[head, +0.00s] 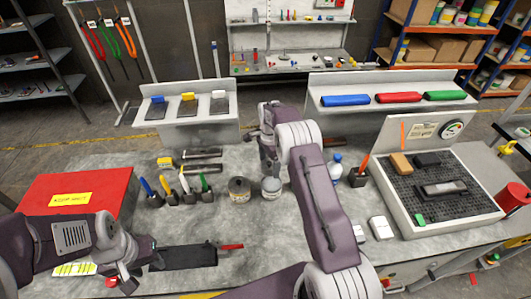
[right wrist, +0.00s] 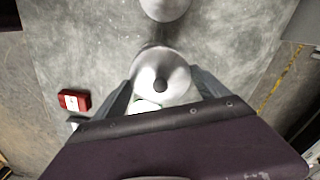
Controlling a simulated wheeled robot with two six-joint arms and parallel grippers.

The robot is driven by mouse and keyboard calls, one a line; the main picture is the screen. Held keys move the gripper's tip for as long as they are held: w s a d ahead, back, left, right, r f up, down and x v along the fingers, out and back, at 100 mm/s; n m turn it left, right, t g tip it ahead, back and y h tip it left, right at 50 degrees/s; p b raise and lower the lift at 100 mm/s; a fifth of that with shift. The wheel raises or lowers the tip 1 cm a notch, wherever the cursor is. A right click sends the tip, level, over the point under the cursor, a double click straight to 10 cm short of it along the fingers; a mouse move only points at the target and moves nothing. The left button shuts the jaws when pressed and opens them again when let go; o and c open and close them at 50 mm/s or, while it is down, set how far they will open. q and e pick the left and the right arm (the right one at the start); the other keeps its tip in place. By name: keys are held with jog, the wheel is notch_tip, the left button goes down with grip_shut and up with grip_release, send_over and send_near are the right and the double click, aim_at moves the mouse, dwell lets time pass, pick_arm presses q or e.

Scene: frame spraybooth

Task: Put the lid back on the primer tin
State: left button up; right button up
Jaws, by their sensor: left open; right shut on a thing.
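In the right wrist view, my right gripper (right wrist: 160,88) is shut on a round pale lid (right wrist: 161,68) with a dark knob in its middle. In the head view, that gripper (head: 269,170) is behind and above the bench's middle, and I cannot make out the lid there. Two small tins stand side by side just in front of it: one with a dark top (head: 239,190) and one with a grey top (head: 271,190). I cannot read which is primer.
Upright coloured-handled tools (head: 168,192) stand left of the tins. A red case (head: 105,188) lies left, a dark tray (head: 185,258) in front, and a perforated grey tray (head: 450,213) at right.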

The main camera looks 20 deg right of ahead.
jog(key=shift+s+d+f, duration=0.1)
jog(key=shift+s+f, duration=0.05)
jog(key=shift+s, duration=0.25)
jog(key=shift+s+d+f+p, duration=0.15)
jog(key=shift+s+p, duration=0.25)
jog(key=shift+p, duration=0.2)
jog(key=shift+f+b, duration=0.35)
jog(key=shift+f, duration=0.05)
pick_arm(q)
jog(key=shift+f+b, duration=1.3)
jog(key=shift+b, duration=0.55)
pick_arm(e)
jog(key=shift+f, duration=2.8)
pick_arm(q)
jog(key=shift+s+f+b, duration=0.1)
jog(key=shift+f+b, duration=0.3)
pick_arm(e)
jog(key=shift+f, duration=0.2)
jog(key=o, duration=1.2)
pick_arm(q)
jog(key=shift+r, duration=0.1)
pick_arm(e)
jog(key=shift+r, duration=0.1)
